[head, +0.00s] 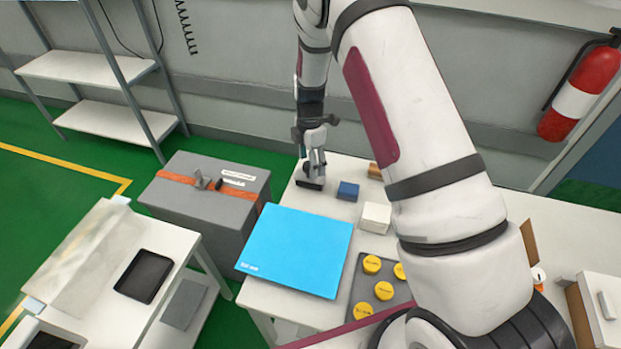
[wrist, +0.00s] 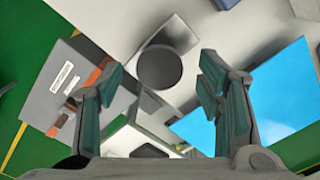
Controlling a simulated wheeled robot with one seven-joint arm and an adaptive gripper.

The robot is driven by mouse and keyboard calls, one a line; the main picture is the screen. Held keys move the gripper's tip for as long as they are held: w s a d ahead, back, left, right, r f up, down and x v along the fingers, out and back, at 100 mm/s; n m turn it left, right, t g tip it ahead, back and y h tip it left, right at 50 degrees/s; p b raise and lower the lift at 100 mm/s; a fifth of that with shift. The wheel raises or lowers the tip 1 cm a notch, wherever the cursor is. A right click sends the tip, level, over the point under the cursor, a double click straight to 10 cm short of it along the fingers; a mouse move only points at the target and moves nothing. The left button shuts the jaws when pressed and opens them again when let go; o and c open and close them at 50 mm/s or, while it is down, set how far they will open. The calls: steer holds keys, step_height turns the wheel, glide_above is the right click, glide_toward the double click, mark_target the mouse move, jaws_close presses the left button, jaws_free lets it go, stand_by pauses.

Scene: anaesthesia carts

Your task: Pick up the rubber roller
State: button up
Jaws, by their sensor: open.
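My gripper (head: 315,167) points down over the far left part of the white table, with its fingers apart. In the wrist view my gripper (wrist: 161,72) is open, with nothing held between its teal-padded fingers. A dark object, which looks like the rubber roller (head: 309,184), is on the table just below the fingertips. In the wrist view the likely roller (wrist: 159,68) shows as a dark round end beside a grey, shaded shape, between and beyond the fingertips. I cannot tell its full shape or whether a finger touches it.
A blue block (head: 347,191), a white block (head: 376,217) and a brown block (head: 375,171) stand to the right. A bright blue mat (head: 297,249) lies nearer. Several yellow-capped items (head: 384,290) sit on a grey tray. A grey box (head: 205,205) with an orange strap stands left of the table.

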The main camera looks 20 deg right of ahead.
steer(key=shift+f, duration=1.65)
steer(key=c, duration=1.4)
steer(key=shift+c, duration=0.2)
step_height(320, 180, up, 10)
steer(key=shift+r+b, duration=0.1)
steer(key=shift+b, duration=0.45)
